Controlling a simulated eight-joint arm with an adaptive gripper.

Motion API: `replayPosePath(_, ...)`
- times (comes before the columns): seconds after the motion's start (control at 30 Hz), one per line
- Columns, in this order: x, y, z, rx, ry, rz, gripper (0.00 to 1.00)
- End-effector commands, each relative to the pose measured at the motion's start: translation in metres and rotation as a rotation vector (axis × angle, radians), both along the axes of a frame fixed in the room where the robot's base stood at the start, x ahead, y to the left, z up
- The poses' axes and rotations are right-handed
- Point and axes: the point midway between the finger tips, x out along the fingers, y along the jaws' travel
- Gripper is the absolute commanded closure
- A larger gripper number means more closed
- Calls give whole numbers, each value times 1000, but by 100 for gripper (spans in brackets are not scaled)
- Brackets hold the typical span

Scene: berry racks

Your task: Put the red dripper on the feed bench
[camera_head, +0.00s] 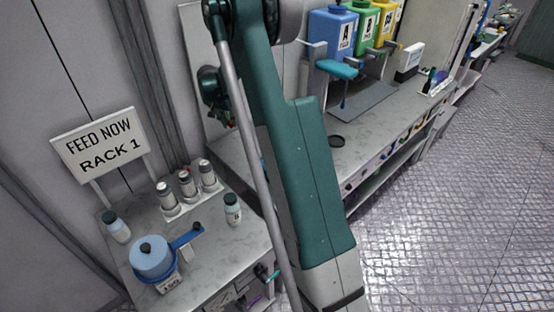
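I cannot make out a red dripper with certainty. Small colored parts hang along the front edge of the long grey bench (375,140), too small to tell apart. A smaller grey-topped bench (205,258) stands at lower left under a sign (101,144) reading "FEED NOW RACK 1". I cannot tell which of the two is the feed bench. My green arm crosses the middle of the view and hides part of the long bench. My gripper's fingertips do not show.
The smaller bench holds a blue lidded pot with a handle (152,258), white bottles (117,226) (233,209) and three capped vials (187,184). Blue, green and yellow tanks (365,25) stand on the long bench, with a dark ring (337,141) nearby. The floor at right is clear.

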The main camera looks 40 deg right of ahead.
Motion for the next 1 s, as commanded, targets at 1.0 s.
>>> replayPosePath(1.0, -15, -82, 4, -12, -5, 25, 86)
